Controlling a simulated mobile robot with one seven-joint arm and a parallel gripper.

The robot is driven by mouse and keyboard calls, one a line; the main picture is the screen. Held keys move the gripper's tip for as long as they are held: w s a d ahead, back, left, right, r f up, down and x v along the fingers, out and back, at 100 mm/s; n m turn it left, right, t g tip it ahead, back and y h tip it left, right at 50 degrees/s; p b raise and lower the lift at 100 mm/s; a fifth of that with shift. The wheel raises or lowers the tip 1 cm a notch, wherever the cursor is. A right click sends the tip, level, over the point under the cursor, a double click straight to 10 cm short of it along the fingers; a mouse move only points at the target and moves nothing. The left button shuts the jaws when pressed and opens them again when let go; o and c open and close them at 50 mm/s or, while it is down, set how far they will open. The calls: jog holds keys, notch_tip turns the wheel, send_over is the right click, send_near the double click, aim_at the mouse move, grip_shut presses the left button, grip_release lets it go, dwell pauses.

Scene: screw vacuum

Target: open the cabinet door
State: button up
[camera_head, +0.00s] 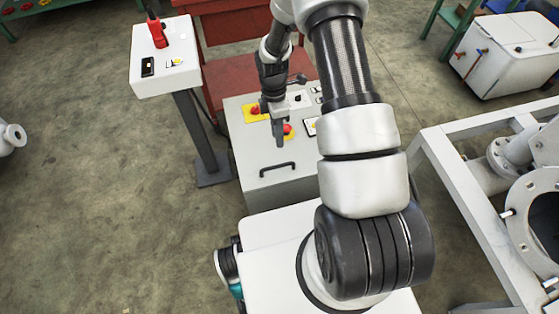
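A light grey cabinet (240,130) stands on the floor at the picture's middle, partly hidden behind my arm. I see no gap around the door. Its lower part is hidden by my white base. My gripper (280,139) points down over the cabinet's control panel, above the handle in the picture and apart from it. The fingers overlap from this angle, so I cannot tell whether they are open.
The panel has a red button on a yellow plate (254,112) and a second red button beside my gripper. A white control pedestal (166,70) stands left. A grey metal frame with pipes (470,200) is close on the right.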

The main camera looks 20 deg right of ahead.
jog(key=f, duration=0.4)
jog(key=s+f+b, duration=0.1)
jog(key=f, duration=0.3)
jog(key=s+f+b, duration=0.1)
jog(key=f, duration=0.3)
jog(key=shift+s+f, duration=0.15)
jog(key=shift+s, duration=0.05)
grip_shut()
